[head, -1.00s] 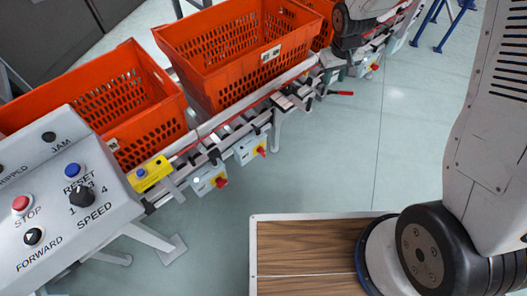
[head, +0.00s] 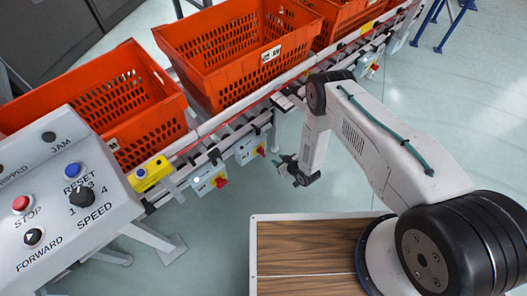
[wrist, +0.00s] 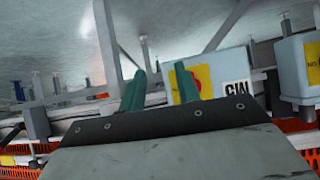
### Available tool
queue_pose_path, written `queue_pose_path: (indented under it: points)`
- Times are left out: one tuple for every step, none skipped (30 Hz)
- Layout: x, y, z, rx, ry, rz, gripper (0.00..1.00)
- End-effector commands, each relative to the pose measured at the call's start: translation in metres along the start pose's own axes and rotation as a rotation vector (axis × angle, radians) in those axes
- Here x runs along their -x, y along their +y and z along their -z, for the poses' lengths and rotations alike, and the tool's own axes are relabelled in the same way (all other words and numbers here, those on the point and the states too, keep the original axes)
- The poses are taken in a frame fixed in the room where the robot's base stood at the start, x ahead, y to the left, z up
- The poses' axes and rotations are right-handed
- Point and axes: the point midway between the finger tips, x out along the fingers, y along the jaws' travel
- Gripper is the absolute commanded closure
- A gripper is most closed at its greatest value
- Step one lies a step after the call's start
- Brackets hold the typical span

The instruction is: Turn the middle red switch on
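Three grey boxes with red switches hang along the conveyor's near side in the head view. The middle red switch (head: 261,151) is on the second box (head: 246,149); the nearest red switch (head: 221,182) is lower left, and a far one (head: 375,68) is upper right. My gripper (head: 279,160) is just right of the middle switch in the picture, seemingly apart from it. In the wrist view its green fingers (wrist: 158,70) are spread and empty. A box with a yellow plate (wrist: 204,77) and CW label stands behind the right finger. I cannot tell the switch's position.
Orange totes (head: 200,95) stand on the conveyor. A control panel (head: 55,200) with buttons and a yellow box with a blue button (head: 150,174) are at left. My wood-topped base is at the bottom. The floor (head: 230,240) between is clear.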

Motion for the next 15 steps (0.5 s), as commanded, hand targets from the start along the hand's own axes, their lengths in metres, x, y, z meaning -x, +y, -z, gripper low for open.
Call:
queue_pose_path:
  points:
    - [-0.001, -0.009, -0.001, 0.008, 0.110, 0.011, 0.67]
    - [-0.001, -0.012, 0.003, 0.012, 0.178, 0.017, 0.67]
    - [0.002, -0.017, 0.007, 0.016, 0.261, 0.024, 0.67]
    - [0.004, -0.021, 0.010, 0.018, 0.317, 0.028, 0.67]
    - [0.007, -0.024, 0.012, 0.019, 0.369, 0.032, 0.67]
    - [0.012, -0.028, 0.015, 0.021, 0.430, 0.037, 0.67]
    - [0.015, -0.030, 0.017, 0.021, 0.471, 0.040, 0.67]
    - [0.018, -0.032, 0.018, 0.021, 0.505, 0.042, 0.67]
    - [0.022, -0.034, 0.019, 0.021, 0.542, 0.044, 0.67]
    - [0.024, -0.035, 0.020, 0.021, 0.565, 0.046, 0.67]
    - [0.026, -0.036, 0.021, 0.022, 0.584, 0.047, 0.67]
    - [0.027, -0.037, 0.023, 0.022, 0.602, 0.048, 0.67]
    - [0.027, -0.037, 0.024, 0.022, 0.611, 0.049, 0.67]
    - [0.026, -0.038, 0.026, 0.022, 0.616, 0.050, 0.67]
    - [0.023, -0.038, 0.029, 0.023, 0.621, 0.050, 0.67]
